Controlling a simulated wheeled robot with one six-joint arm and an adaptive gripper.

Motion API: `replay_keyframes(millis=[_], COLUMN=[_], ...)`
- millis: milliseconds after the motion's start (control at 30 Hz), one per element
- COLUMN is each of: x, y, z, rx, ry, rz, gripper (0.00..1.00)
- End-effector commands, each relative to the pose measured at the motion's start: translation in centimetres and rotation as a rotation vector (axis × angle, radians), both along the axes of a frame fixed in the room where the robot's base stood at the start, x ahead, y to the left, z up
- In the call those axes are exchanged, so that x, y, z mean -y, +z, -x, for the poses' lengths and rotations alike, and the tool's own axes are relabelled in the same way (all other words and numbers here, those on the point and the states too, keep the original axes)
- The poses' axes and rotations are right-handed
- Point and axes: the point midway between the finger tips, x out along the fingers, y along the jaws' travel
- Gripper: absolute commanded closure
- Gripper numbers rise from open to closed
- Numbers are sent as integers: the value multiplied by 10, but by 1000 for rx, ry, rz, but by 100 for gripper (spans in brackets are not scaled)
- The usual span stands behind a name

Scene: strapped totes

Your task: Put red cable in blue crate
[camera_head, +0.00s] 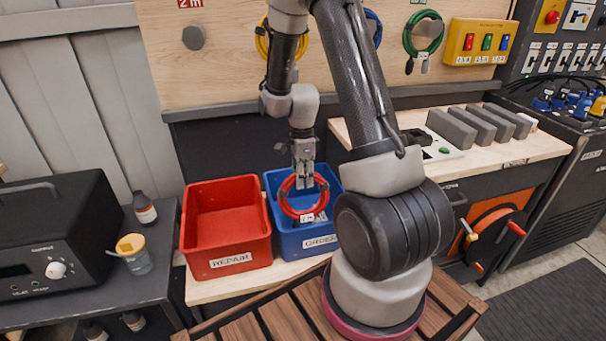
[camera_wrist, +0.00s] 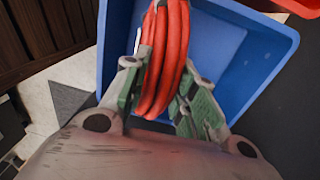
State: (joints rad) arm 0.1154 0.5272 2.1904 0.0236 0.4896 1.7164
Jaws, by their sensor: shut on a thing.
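The red cable (camera_head: 283,205) is a coiled ring with a white tag, hanging from my gripper (camera_head: 304,182). In the wrist view, the red cable (camera_wrist: 167,60) sits between the two fingers of my gripper (camera_wrist: 160,92), which is shut on it. The blue crate (camera_head: 318,240), labelled ORDER, stands on the wooden bench. The coil appears over the crate's opening; its exact height above the floor of the crate is hard to tell. The wrist view shows the blue crate (camera_wrist: 268,78) below and behind the coil.
A red crate (camera_head: 228,262) labelled REPAIR stands directly left of the blue crate and is empty. Yellow (camera_head: 262,40), blue (camera_head: 374,28) and green (camera_head: 423,33) cables hang on the back board. Grey blocks (camera_head: 468,128) lie on the bench at right.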

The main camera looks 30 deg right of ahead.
Motion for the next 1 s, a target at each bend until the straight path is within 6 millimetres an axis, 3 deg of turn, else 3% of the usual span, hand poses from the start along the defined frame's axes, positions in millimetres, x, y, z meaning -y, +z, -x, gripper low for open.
replay_keyframes(millis=[1000], x=[0], y=[-9], z=[-1], rx=[1], ry=[0], rz=[0], gripper=[100])
